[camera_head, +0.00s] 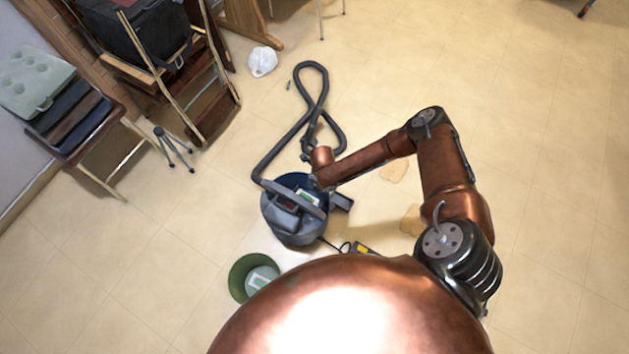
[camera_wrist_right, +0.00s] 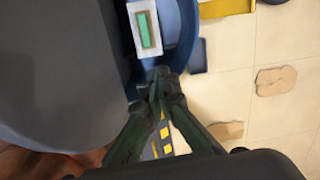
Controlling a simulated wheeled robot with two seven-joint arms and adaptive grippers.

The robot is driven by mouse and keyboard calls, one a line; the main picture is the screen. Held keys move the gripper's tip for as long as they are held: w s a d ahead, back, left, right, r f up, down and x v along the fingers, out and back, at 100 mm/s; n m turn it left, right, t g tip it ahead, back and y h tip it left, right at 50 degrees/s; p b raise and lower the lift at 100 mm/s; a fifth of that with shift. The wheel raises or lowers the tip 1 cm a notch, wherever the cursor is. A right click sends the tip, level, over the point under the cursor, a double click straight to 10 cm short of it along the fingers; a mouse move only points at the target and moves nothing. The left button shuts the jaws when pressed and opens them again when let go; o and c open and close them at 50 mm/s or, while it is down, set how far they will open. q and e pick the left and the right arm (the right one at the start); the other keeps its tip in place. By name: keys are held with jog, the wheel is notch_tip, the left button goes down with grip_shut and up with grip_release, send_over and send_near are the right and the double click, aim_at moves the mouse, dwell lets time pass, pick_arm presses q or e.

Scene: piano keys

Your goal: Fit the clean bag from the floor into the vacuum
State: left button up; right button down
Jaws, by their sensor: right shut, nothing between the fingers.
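The vacuum (camera_head: 292,236) is a round blue-grey canister on the floor with its top open. A white piece with a green patch (camera_head: 308,197), which looks like a bag, lies inside its blue bowl; it also shows in the right wrist view (camera_wrist_right: 146,30). My right gripper (camera_wrist_right: 158,78) is shut and empty at the bowl's edge, just short of that piece. A similar white-and-green piece (camera_head: 262,279) is in a green bin (camera_head: 238,272). My left gripper is not in view.
The grey hose (camera_head: 268,160) loops behind the vacuum. Flat tan patches (camera_head: 393,171) lie on the floor to the right. A yellow-and-dark object (camera_head: 363,248) lies near the vacuum. Stacked chairs (camera_head: 135,65) and a small tripod (camera_head: 172,148) stand left.

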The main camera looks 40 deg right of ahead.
pick_arm(q)
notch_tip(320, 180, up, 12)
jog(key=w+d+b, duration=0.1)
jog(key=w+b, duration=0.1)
jog(key=b, duration=0.5)
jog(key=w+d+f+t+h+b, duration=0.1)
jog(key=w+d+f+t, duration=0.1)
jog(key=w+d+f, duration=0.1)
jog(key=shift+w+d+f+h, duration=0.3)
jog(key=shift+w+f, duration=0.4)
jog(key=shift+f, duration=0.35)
pick_arm(e)
notch_tip(320, 180, down, 18)
jog(key=s, duration=0.2)
jog(key=shift+g, duration=0.3)
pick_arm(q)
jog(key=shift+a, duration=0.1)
pick_arm(e)
jog(key=shift+w+d, duration=0.1)
